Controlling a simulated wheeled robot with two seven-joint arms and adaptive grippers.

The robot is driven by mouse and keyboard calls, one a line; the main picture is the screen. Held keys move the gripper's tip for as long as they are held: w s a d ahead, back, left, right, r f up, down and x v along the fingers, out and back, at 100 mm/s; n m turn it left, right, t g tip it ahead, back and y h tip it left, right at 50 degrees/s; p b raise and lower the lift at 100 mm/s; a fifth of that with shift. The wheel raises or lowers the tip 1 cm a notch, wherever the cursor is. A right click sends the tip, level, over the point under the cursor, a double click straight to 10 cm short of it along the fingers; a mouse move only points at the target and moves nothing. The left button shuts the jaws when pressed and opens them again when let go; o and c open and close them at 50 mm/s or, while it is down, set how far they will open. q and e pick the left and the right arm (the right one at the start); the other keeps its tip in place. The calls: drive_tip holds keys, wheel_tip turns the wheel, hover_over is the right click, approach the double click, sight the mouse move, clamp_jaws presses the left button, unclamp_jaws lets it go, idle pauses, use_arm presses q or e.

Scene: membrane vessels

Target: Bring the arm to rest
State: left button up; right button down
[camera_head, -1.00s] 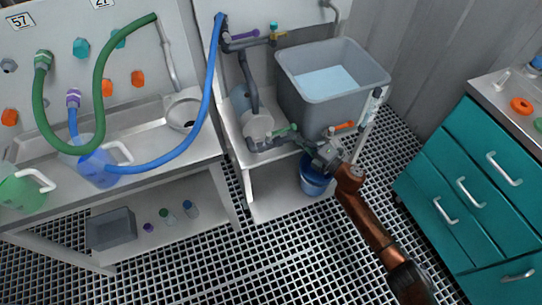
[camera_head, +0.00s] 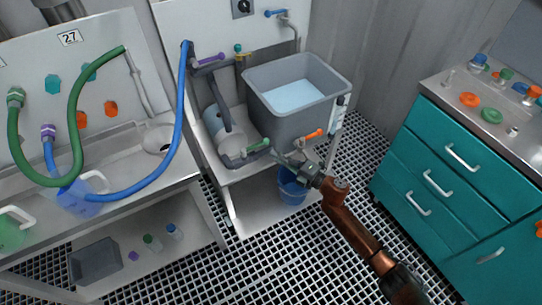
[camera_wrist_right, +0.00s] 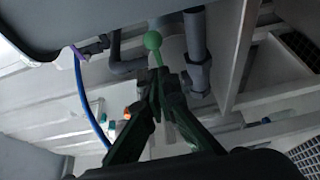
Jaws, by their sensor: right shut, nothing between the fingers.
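My right arm reaches in from the lower right of the head view. Its gripper (camera_head: 281,158) is shut and empty, beside the green valve handle (camera_head: 258,146) on the grey pipe below the tank. My left gripper is not in view.
A grey tank (camera_head: 292,125) holding pale liquid stands behind the gripper, with an orange handle (camera_head: 314,133) at its front. A blue bucket (camera_head: 293,186) is below. Teal drawers (camera_head: 450,180) stand at the right. Open grated floor (camera_head: 310,265) lies in front.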

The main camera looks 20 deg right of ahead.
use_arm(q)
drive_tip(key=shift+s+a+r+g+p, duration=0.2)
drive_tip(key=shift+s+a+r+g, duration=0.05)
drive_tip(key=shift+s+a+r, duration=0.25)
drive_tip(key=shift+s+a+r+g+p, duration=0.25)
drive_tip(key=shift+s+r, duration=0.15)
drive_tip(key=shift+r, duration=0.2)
use_arm(e)
drive_tip(key=d, duration=0.9)
drive_tip(key=shift+s+a+f, duration=0.1)
drive_tip(key=shift+f, duration=0.1)
